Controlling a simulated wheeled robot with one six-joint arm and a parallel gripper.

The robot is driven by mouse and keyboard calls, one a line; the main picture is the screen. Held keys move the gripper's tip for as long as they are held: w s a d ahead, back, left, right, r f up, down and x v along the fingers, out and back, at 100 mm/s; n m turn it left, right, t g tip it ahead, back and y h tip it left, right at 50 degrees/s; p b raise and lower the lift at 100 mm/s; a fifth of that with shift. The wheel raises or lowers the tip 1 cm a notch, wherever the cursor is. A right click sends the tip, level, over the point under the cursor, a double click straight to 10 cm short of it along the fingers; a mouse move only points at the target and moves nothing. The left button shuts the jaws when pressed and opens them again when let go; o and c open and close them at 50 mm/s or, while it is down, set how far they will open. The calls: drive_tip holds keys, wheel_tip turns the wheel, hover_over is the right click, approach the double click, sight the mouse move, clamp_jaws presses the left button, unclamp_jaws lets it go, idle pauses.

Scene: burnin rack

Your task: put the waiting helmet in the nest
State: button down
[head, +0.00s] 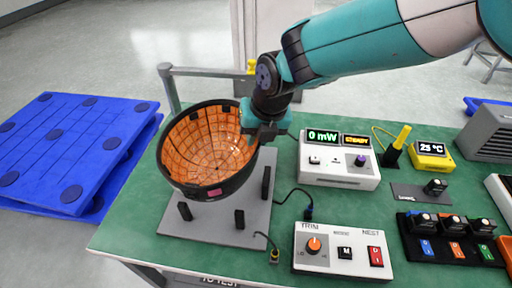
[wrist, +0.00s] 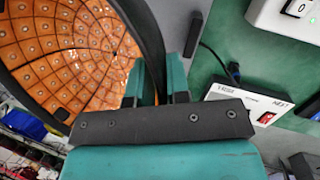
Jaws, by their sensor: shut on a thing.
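The helmet (head: 205,150) is a black-rimmed bowl with an orange, dotted, tiled inside and a small pink patch on its rim. It is tilted, its opening facing the head camera. My gripper (head: 262,128) is shut on the right side of its rim. The wrist view shows the two teal fingers (wrist: 160,85) at the rim, with the helmet's orange inside (wrist: 65,45) to their left. The nest (head: 215,228) is a grey plate with several short black posts. The helmet is over its back left part and hides some of it. I cannot tell whether helmet and posts touch.
A control box (head: 342,250) marked TRIM and NEST stands right of the plate, with cables between. Behind it is a white meter (head: 338,165) reading 0 mW. A black tray of small modules (head: 450,238) lies farther right. Blue pallets (head: 75,150) are on the floor at left.

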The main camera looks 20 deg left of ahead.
drive_tip(key=shift+f, duration=2.85)
drive_tip(key=c, duration=1.1)
unclamp_jaws()
drive_tip(key=b+v, duration=0.1)
drive_tip(key=v, duration=1.1)
drive_tip(key=shift+r, duration=0.4)
